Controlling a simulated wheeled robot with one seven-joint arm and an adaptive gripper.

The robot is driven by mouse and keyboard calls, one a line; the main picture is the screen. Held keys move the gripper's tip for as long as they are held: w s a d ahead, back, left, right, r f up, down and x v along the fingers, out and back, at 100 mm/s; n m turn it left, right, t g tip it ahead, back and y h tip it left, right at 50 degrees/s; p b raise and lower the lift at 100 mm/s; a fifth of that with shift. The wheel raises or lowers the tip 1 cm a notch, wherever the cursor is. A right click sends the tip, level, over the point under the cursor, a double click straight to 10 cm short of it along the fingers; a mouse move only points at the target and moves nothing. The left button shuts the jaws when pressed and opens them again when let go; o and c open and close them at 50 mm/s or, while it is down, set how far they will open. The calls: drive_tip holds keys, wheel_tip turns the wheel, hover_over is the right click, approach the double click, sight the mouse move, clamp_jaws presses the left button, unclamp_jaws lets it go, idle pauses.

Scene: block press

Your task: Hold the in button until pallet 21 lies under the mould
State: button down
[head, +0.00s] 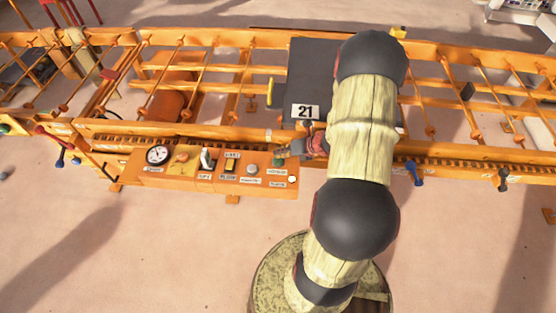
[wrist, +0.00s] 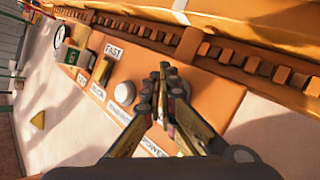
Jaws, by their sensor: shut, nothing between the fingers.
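Pallet 21 (head: 306,70) is a dark flat plate on the orange roller track, with a white "21" label on its near edge. My arm covers its right part. I cannot make out the mould. Contact cannot be told.

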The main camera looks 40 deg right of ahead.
drive_tip(key=shift+f, duration=0.3)
